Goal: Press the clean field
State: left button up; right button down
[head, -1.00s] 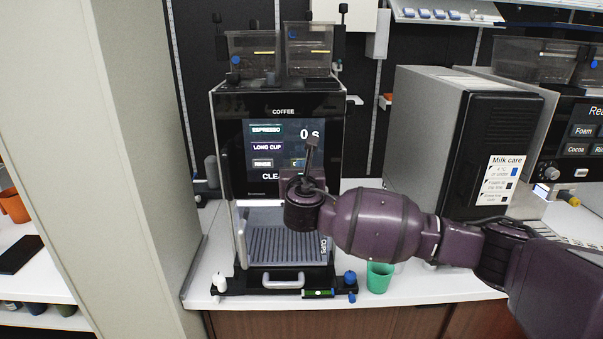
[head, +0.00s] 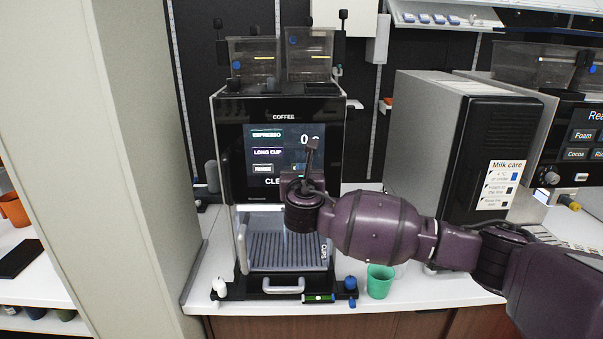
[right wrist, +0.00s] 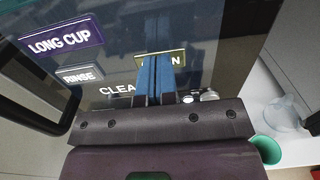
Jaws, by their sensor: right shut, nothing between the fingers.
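The clean field is an olive-yellow button on the coffee machine's dark screen (head: 262,160). It shows in the right wrist view (right wrist: 177,58), where the blue fingers cover its left and middle part. My left gripper is not in view.
The espresso (head: 266,134), long cup (head: 266,153) and rinse (head: 263,169) fields line the screen's left side. A green cup (head: 380,281) stands right of the machine. A grey milk unit (head: 425,140) stands further right, behind my right arm.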

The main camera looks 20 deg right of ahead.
jog(key=p+v, duration=0.3)
jog(key=v, duration=0.2)
jog(key=shift+s+p, duration=0.25)
jog(key=shift+p, duration=0.05)
dwell(0.4)
dwell(0.6)
